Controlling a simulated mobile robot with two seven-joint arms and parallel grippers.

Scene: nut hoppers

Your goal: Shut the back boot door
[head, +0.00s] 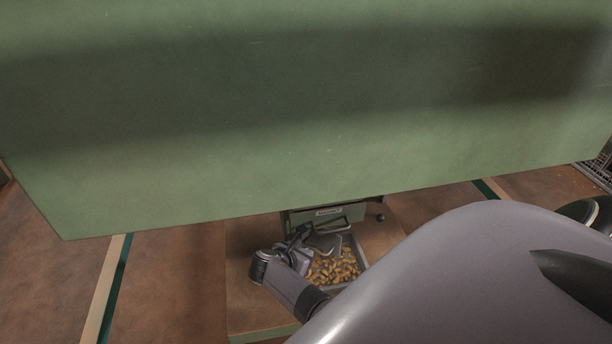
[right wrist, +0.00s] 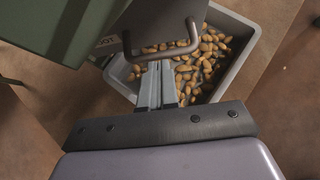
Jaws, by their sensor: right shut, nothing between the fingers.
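A grey metal door plate with a bent bar handle (right wrist: 160,53) shows at the top of the right wrist view, open above a grey tray of nuts. It is beside a green hopper body (right wrist: 60,25). In the head view the lower green body (head: 345,213) stands far below, and the plate is small and partly covered by my arm. My right gripper (right wrist: 157,72) is shut and empty, its fingertips at the handle's bar; I cannot tell whether they touch. It also shows in the head view (head: 310,243). My left gripper is not in view.
The grey tray (right wrist: 245,50) holds many brown nuts and sits below the plate. A large green panel (head: 300,110) fills the upper head view and hides what lies behind it. Brown floor (head: 170,290) with a striped line is clear at left.

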